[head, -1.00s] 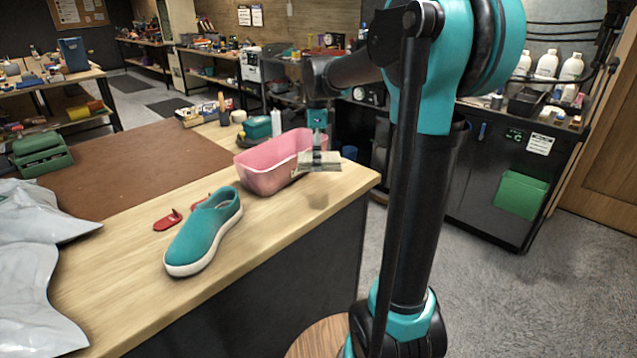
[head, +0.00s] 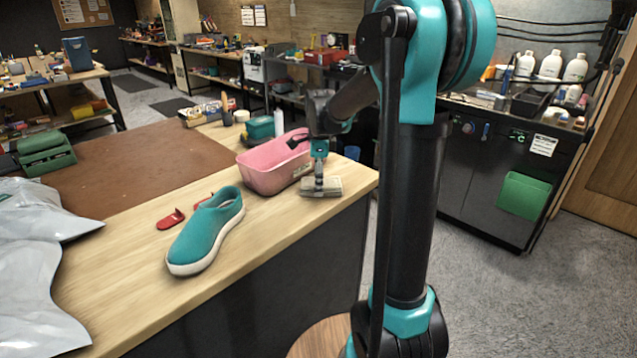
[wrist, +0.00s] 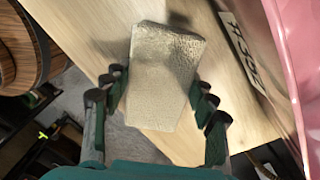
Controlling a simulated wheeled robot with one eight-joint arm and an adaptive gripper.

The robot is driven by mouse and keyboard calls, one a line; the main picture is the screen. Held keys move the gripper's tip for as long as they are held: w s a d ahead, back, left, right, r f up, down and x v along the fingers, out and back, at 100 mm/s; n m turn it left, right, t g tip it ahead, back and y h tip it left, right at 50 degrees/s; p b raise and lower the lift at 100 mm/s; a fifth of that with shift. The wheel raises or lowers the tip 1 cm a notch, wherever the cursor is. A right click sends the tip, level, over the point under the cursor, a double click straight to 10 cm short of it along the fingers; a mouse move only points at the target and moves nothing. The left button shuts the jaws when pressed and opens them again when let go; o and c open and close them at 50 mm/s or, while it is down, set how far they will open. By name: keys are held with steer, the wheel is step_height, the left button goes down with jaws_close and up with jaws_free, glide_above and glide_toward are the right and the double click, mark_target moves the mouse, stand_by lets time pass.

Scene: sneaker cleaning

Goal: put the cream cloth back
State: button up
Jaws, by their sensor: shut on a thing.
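The cream cloth (head: 325,187) is a flat folded pad near the right end of the wooden bench top, beside the pink bin. My gripper (head: 319,188) points down and is shut on the cloth. In the wrist view the cream cloth (wrist: 165,75) lies between the fingers of my gripper (wrist: 162,85). The cloth is at or just above the bench surface; I cannot tell whether it touches.
The pink bin (head: 262,178) stands close to the left of the cloth. A teal sneaker (head: 207,232) and a red piece (head: 171,219) lie farther left. The bench's front edge is close to the cloth. A round wooden top (head: 320,338) is below.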

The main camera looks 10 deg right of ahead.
steer(key=o, duration=1.2)
steer(key=shift+f, duration=0.1)
step_height(320, 180, up, 12)
steer(key=shift+w+d, duration=0.15)
